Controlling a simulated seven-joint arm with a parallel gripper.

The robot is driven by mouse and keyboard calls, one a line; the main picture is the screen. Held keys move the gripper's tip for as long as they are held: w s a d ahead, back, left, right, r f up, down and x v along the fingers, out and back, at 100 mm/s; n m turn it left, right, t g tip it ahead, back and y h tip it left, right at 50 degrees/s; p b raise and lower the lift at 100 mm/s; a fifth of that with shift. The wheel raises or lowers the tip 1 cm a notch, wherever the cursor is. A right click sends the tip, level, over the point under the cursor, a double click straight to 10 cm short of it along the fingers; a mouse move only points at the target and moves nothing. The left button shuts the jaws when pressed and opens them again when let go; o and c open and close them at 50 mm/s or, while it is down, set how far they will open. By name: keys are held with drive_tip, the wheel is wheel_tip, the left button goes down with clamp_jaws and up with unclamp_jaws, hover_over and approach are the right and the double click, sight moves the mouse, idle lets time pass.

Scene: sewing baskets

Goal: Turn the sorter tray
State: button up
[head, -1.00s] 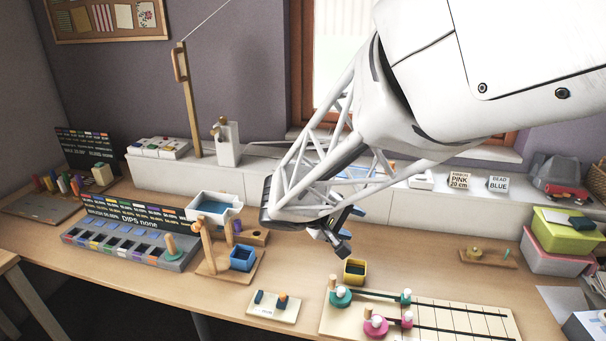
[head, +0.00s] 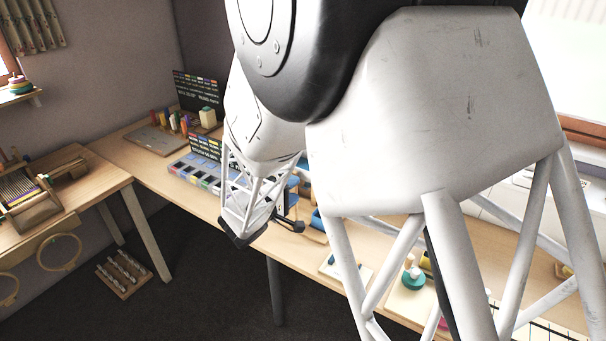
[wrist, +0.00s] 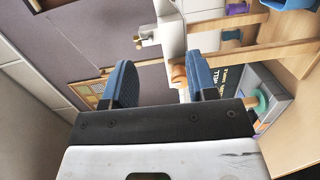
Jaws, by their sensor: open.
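The grey sorter tray (head: 194,172) with coloured compartments sits on the bench, left of my gripper in the head view. Part of a grey tray with a teal knob (wrist: 260,101) shows at the right of the wrist view, outside my fingers. My gripper (wrist: 160,83) is open, its two blue fingers apart. A rounded wooden end (wrist: 178,74) shows between the fingers, and I cannot tell how far beyond them it is. In the head view my gripper (head: 292,208) is near the bench's front edge. My arm hides much of the bench.
A black sign board (head: 206,148) stands behind the tray. A side table (head: 105,196) with a wooden loom (head: 38,192) stands at the left. Dark floor (head: 200,275) lies open between the tables. Wooden posts (wrist: 240,50) cross the wrist view near the fingers.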

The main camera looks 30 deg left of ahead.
drive_tip(key=s+a+f+n+y, duration=0.1)
drive_tip(key=s+a+f+y, duration=0.1)
drive_tip(key=a, duration=0.3)
drive_tip(key=shift+s+t, duration=0.3)
drive_tip(key=shift+t, duration=0.1)
drive_tip(key=shift+w, duration=0.15)
drive_tip(key=shift+w, duration=3.8)
clamp_jaws()
